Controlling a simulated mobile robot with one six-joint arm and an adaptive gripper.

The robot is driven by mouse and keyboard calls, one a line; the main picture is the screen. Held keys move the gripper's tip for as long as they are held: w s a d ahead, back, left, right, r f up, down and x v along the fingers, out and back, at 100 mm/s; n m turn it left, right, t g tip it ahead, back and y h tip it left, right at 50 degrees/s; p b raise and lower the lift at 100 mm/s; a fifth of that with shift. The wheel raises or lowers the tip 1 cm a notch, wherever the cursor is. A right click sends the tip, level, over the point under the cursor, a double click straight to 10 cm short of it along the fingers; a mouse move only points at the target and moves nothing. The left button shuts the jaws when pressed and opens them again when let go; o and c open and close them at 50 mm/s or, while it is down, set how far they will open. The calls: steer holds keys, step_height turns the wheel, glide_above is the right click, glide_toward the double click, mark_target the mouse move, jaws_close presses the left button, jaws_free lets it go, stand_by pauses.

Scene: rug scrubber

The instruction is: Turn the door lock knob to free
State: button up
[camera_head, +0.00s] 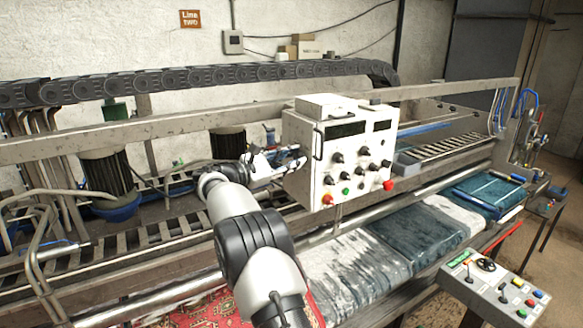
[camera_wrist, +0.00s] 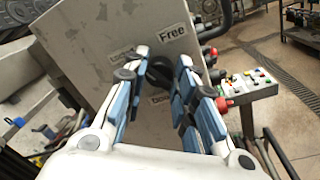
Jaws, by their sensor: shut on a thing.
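The door lock knob (camera_wrist: 160,74) is black and sits on the side panel of the white control box (camera_head: 307,135). In the wrist view a "Free" label (camera_wrist: 172,32) is above the knob, another label (camera_wrist: 122,54) is to its left, and a partly covered label (camera_wrist: 159,98) is below it. My gripper (camera_wrist: 166,66) has its blue-padded fingers on both sides of the knob and is shut on it. The fingers hide part of the knob, so I cannot tell which label it points to. In the head view my gripper (camera_head: 288,160) meets the box's left side; the knob is hidden there.
The box front carries several black knobs and a red button (camera_head: 388,185). A metal rail (camera_head: 440,91) runs behind the box. A second control panel (camera_head: 500,287) stands at the lower right. Rugs (camera_head: 420,235) lie on the machine bed below.

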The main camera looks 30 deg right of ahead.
steer(key=shift+f+m+g+h+b, duration=0.2)
steer(key=shift+m+b, duration=0.6)
steer(key=shift+m, duration=1.7)
steer(key=shift+r+m+g+b, duration=0.2)
steer(key=shift+m+b, duration=0.65)
steer(key=shift+m, duration=1.65)
steer(key=shift+f+m+g+h+b, duration=0.2)
steer(key=shift+m+b, duration=0.6)
steer(key=shift+m, duration=2)
steer(key=o, duration=1.1)
steer(key=shift+c, duration=0.2)
steer(key=shift+w, duration=0.1)
steer(key=a+f, duration=0.1)
steer(key=a, duration=1.1)
steer(key=shift+w, duration=0.3)
